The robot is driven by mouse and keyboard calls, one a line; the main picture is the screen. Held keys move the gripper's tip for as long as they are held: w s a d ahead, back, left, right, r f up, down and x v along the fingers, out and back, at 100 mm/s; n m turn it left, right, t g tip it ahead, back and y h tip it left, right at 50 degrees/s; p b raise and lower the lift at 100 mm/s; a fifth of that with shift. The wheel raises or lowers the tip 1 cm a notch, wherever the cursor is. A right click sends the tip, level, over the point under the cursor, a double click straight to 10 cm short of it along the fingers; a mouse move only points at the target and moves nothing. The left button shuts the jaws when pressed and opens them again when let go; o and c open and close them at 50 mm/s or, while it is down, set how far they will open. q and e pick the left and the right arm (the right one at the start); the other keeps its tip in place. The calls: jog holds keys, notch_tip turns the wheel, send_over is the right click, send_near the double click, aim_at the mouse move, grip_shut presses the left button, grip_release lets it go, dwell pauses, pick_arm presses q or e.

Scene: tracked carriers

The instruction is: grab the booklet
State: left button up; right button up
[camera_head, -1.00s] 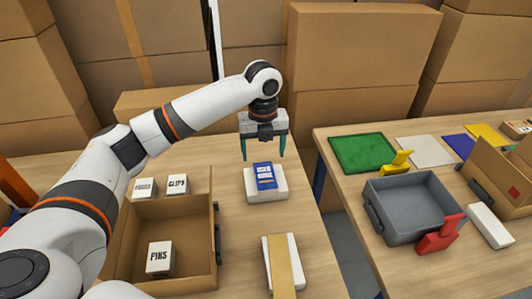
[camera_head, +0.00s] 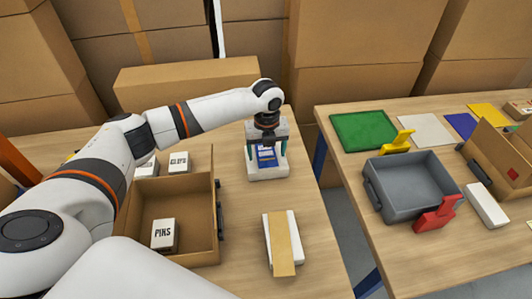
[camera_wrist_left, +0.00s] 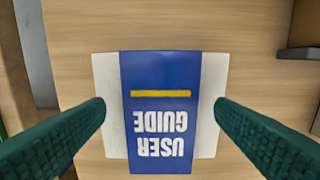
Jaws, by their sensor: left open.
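The booklet (camera_head: 266,158) is blue with a yellow bar and lies on a white block (camera_head: 268,174) on the left table. In the left wrist view the booklet (camera_wrist_left: 160,110) reads "USER GUIDE" upside down, and the white block (camera_wrist_left: 108,75) shows on both sides of it. My left gripper (camera_head: 267,152) is open above it, fingers pointing down. In the left wrist view its green fingers stand to the left and right of the booklet, apart from it. My right gripper is not in view.
A cardboard box (camera_head: 202,192) holding a "PINS" carton (camera_head: 164,235) stands to the left. A white block with a tan strip (camera_head: 281,243) lies nearer. A grey bin (camera_head: 410,199) and a green mat (camera_head: 363,132) are on the right table, across a gap.

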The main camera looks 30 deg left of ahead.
pick_arm(q)
jog(key=shift+f, duration=0.55)
jog(key=c, duration=1.1)
